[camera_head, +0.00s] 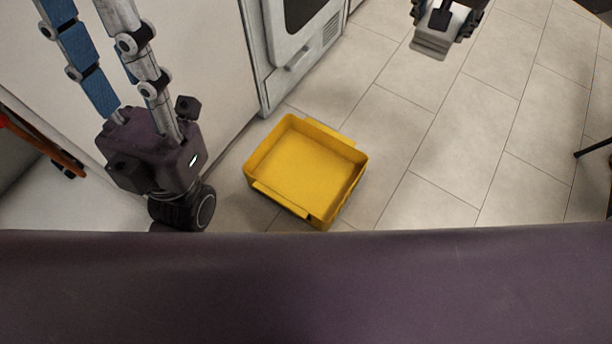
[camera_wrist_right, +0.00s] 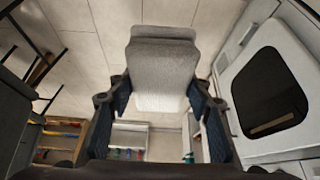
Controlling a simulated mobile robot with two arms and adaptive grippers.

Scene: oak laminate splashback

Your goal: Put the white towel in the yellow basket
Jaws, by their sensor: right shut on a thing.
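The white towel (camera_wrist_right: 165,75), greyish-white and folded, is between the blue-padded fingers of my right gripper (camera_wrist_right: 160,95). In the head view the right gripper (camera_head: 446,20) is at the top, right of centre, with part of the towel (camera_head: 430,46) showing below it. The yellow basket (camera_head: 305,172) is on the floor at centre; it looks empty. The towel is beyond and to the right of the basket, apart from it. My left gripper (camera_head: 90,50) is at the upper left; its fingertips are cut off by the frame, so its opening does not show.
A white appliance (camera_head: 295,60) with a dark window stands behind the basket; it also shows in the right wrist view (camera_wrist_right: 270,95). Tiled floor (camera_head: 440,140) is clear right of the basket. A thin dark leg (camera_head: 592,147) is at the right edge. Shelves (camera_wrist_right: 60,140) show in the right wrist view.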

